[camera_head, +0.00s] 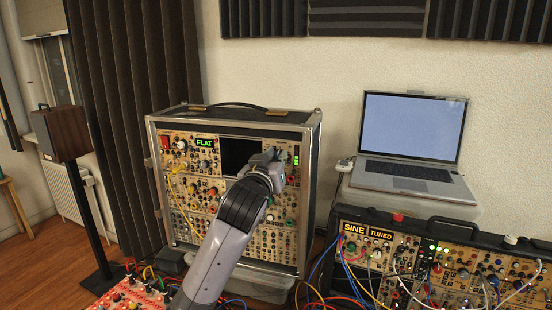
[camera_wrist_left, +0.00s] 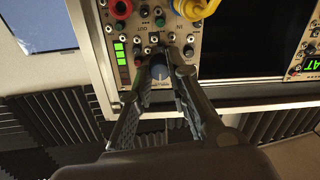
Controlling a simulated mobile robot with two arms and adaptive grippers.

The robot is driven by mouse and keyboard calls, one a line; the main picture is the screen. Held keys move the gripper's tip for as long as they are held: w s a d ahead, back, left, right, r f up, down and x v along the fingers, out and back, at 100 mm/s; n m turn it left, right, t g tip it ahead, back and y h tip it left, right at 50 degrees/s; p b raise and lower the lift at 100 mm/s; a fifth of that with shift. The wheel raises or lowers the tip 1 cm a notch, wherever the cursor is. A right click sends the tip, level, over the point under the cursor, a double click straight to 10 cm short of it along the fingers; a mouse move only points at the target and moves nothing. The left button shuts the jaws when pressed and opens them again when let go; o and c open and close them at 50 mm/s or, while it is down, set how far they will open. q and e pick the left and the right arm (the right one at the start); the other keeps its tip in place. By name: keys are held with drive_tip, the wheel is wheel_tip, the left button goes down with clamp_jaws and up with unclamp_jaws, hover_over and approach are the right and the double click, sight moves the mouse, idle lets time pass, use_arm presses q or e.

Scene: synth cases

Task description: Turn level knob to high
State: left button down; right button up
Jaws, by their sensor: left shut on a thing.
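The level knob (camera_wrist_left: 159,73) is a round grey-blue knob on a beige module at the edge of the synth case (camera_head: 309,200). My left gripper (camera_head: 278,158) reaches up to the upper right of the case. In the left wrist view its two fingers (camera_wrist_left: 159,78) stand on either side of the knob and are shut on it. A column of lit green bars (camera_wrist_left: 121,54) sits beside the knob; it also shows in the head view (camera_head: 296,159). In the head view my gripper hides most of the knob, and its pointer cannot be read. My right gripper is out of view.
A dark screen (camera_head: 238,153) and a green FLAT display (camera_head: 205,143) sit left of my gripper. A second synth case (camera_head: 470,238) and a laptop (camera_head: 412,140) stand at the right. Loose cables hang low between the cases.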

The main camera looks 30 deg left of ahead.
use_arm(q)
drive_tip(key=m+p, duration=0.2)
drive_tip(key=m, duration=0.1)
drive_tip(key=shift+r+m, duration=0.15)
drive_tip(key=shift+m, duration=0.15)
drive_tip(key=m+p, duration=0.2)
drive_tip(key=m, duration=0.1)
drive_tip(key=shift+m+p, duration=0.3)
drive_tip(key=shift+p, duration=0.05)
drive_tip(key=m+p, duration=0.2)
drive_tip(key=m, duration=0.1)
drive_tip(key=shift+m, duration=0.4)
drive_tip(key=m+p, duration=0.2)
drive_tip(key=m, duration=0.1)
drive_tip(key=shift+m, duration=0.3)
drive_tip(key=m+p, duration=0.4)
drive_tip(key=m, duration=0.2)
drive_tip(key=shift+m+p, duration=0.3)
drive_tip(key=shift+m, duration=0.1)
drive_tip(key=shift+f+m+h+p, duration=0.2)
drive_tip(key=shift+m+p, duration=0.6)
drive_tip(key=shift+m, duration=0.6)
drive_tip(key=shift+f+m+h+p, duration=0.1)
drive_tip(key=shift+m+h+p, duration=0.1)
drive_tip(key=shift+m+p, duration=0.9)
drive_tip(key=shift+m+b, duration=0.3)
drive_tip(key=shift+m, duration=0.2)
drive_tip(key=shift+f, duration=0.1)
